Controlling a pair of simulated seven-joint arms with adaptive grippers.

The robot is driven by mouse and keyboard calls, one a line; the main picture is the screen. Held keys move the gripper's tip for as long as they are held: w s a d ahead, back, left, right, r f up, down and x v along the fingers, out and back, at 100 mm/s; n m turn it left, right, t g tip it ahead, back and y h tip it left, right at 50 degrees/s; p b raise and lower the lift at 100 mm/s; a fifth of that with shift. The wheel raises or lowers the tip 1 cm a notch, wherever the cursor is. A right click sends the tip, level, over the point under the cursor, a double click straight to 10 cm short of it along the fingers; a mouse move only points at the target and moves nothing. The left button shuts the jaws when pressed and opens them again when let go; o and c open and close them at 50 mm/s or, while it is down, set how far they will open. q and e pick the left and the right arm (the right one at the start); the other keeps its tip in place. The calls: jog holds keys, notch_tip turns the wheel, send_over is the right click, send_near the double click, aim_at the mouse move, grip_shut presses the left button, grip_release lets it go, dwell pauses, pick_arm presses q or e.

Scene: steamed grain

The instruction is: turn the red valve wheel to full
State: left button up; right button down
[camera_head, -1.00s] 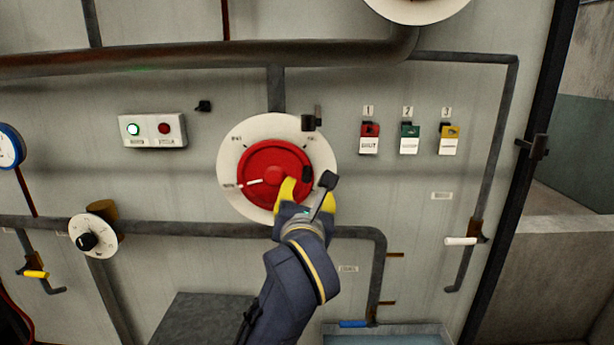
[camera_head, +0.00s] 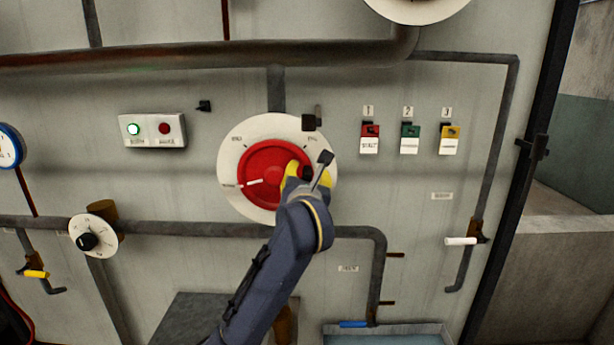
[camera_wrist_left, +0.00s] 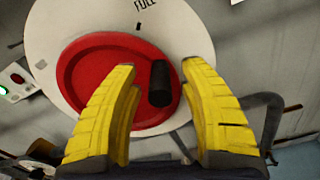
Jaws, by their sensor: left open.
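The red valve wheel (camera_head: 262,172) sits on a round white dial plate (camera_head: 232,152) on the grey wall panel. Its white pointer mark points to the left, slightly downward. My left gripper (camera_head: 304,172) is at the wheel's right side and partly covers it. In the left wrist view, the yellow fingers (camera_wrist_left: 160,100) are open and stand to either side of the wheel's black knob (camera_wrist_left: 160,83), with gaps on both sides. The red wheel (camera_wrist_left: 85,70) lies behind them, and "FULL" shows at the top of the white plate (camera_wrist_left: 165,22). My right gripper is not in view.
A box with green and red lights (camera_head: 152,130) is left of the dial. Red, green and yellow tags (camera_head: 409,138) hang to the right. A thick pipe (camera_head: 200,58) runs above, and a thinner pipe (camera_head: 190,229) runs below. A small white dial (camera_head: 94,236) is at lower left.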

pick_arm(q)
grip_shut()
dwell(0.3)
dwell(0.3)
